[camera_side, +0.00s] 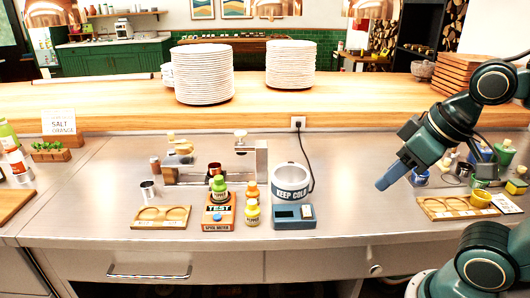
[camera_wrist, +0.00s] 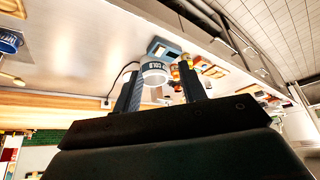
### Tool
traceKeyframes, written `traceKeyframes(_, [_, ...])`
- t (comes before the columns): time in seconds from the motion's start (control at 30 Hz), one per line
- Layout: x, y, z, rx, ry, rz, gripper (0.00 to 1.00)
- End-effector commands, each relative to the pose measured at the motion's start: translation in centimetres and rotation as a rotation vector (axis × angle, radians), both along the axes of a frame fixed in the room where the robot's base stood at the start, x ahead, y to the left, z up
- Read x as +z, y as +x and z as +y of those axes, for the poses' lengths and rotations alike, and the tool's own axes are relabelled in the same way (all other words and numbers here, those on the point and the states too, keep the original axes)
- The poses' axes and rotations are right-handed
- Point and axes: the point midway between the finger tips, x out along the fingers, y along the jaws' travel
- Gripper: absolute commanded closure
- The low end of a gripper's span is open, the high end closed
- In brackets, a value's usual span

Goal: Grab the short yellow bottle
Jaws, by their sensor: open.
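My gripper (camera_side: 388,180) is above the counter, well to the right of the yellow bottle, pointing down and left. In the wrist view my gripper (camera_wrist: 161,66) is open and empty, with the pot (camera_wrist: 154,74) seen between its fingers. Small yellow-orange shapes there, by the right finger, are too small to tell apart.
A wooden tray with round cutouts (camera_side: 161,217) lies left of the device. Another wooden tray (camera_side: 455,209) and several small jars are at right.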

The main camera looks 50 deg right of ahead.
Motion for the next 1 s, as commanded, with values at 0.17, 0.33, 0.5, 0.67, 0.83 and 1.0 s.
traceKeyframes(0.17, [0.01, 0.02, -0.01, -0.001, 0.0, 0.0, 0.58])
traceKeyframes(0.33, [0.01, 0.02, -0.01, -0.001, 0.0, 0.0, 0.58])
traceKeyframes(0.5, [0.01, 0.02, -0.01, -0.001, 0.0, 0.0, 0.51])
traceKeyframes(0.67, [0.01, 0.02, -0.01, -0.001, 0.0, 0.0, 0.39])
traceKeyframes(0.83, [0.02, 0.02, -0.01, -0.001, 0.0, 0.0, 0.39])
traceKeyframes(1.0, [0.26, 0.45, 0.04, 0.0, 0.001, 0.008, 0.39])
